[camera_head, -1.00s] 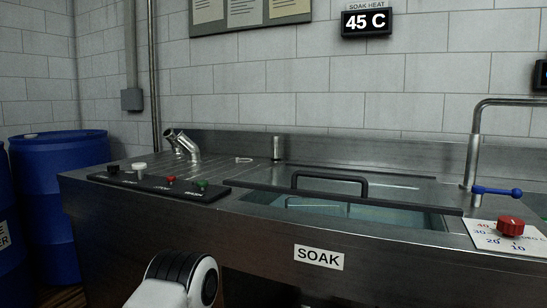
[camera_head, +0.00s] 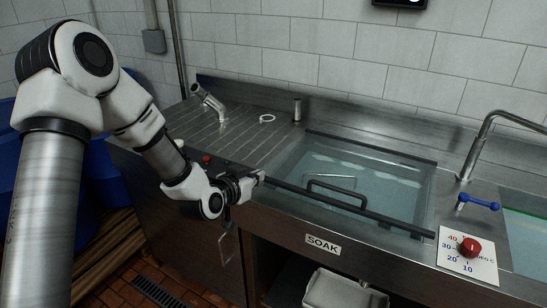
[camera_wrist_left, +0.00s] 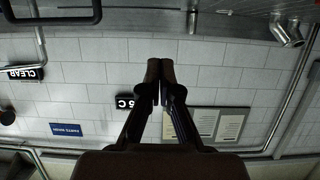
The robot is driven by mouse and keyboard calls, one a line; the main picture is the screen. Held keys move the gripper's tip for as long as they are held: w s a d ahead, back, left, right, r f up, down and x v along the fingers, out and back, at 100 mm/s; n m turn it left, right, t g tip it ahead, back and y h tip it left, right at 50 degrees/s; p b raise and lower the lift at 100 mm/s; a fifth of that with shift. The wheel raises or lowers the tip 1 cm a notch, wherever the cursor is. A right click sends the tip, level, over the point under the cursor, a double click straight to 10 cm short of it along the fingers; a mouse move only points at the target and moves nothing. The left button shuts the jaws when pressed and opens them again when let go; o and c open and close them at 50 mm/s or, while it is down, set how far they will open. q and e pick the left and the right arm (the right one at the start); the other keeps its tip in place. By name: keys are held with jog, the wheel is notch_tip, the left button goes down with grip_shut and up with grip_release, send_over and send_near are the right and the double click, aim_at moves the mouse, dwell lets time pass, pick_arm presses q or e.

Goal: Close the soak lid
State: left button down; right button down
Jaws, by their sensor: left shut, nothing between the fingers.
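The soak lid (camera_head: 352,207) is a clear panel with a dark bar along its front and a dark loop handle (camera_head: 337,186). It spans the water-filled soak basin in the head view. The bar runs close to the front rim, but I cannot tell whether a gap remains beneath it. My left gripper (camera_head: 261,176) is at the left end of the bar; contact is unclear. In the left wrist view its fingers (camera_wrist_left: 160,68) are together and empty, and a dark loop handle (camera_wrist_left: 52,15) shows at the upper left, apart from them. My right gripper is not in view.
A red knob (camera_head: 470,247) on a dial plate and a blue-handled valve (camera_head: 479,202) are to the right. A tap (camera_head: 210,101) and a ring (camera_head: 267,118) are on the ribbed drainboard. A grey bin (camera_head: 345,290) stands below the counter.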

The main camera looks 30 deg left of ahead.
pick_arm(q)
jog(key=w+f+p, duration=0.1)
jog(key=w+f, duration=0.1)
jog(key=w, duration=0.1)
jog(key=w+f+p, duration=0.1)
jog(key=w+f, duration=0.2)
jog(key=w+f+p, duration=0.1)
jog(key=w+f, duration=0.1)
jog(key=w, duration=0.1)
jog(key=shift+w+d+f, duration=0.15)
jog(key=shift+f, duration=0.3)
